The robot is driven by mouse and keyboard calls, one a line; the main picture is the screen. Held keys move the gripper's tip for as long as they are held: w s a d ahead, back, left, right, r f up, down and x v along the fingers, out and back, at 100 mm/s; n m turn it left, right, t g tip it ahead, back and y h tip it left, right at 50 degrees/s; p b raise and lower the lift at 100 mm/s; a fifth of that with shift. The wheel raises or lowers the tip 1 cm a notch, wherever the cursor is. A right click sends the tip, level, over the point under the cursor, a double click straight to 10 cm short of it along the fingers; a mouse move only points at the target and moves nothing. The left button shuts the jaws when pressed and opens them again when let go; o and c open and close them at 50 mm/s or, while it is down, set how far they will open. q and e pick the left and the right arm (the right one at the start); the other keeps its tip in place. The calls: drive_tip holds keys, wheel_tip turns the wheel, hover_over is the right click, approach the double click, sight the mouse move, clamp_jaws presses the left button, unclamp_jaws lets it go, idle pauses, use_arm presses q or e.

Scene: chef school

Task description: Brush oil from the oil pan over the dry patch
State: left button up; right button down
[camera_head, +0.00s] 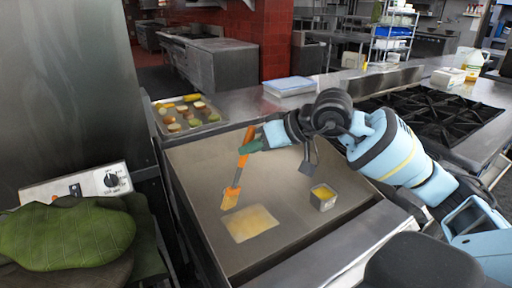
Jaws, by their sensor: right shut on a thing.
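An orange brush (238,167) is held by my right gripper (254,143), which is shut on its handle. The brush hangs nearly upright, with its pale yellow bristles (230,198) low, just behind the left part of the dry patch. I cannot tell whether the bristles touch the surface. The dry patch (251,223) is a pale tan square on the flat griddle (195,180). The oil pan (323,203), a small square metal pan with yellow oil in it, stands on the griddle right of the patch. My left gripper is not in view.
A tray (207,129) with several food pieces lies behind the griddle. A green oven mitt (65,237) and a control panel with a knob (110,180) are at the left. A black stove grate (430,114) and a stacked blue-white item (290,86) are at the back right.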

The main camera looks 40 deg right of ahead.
sight(240, 170)
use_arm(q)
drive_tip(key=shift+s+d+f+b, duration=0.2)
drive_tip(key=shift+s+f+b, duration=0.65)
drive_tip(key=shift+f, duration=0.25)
use_arm(e)
wheel_tip(240, 170, down, 5)
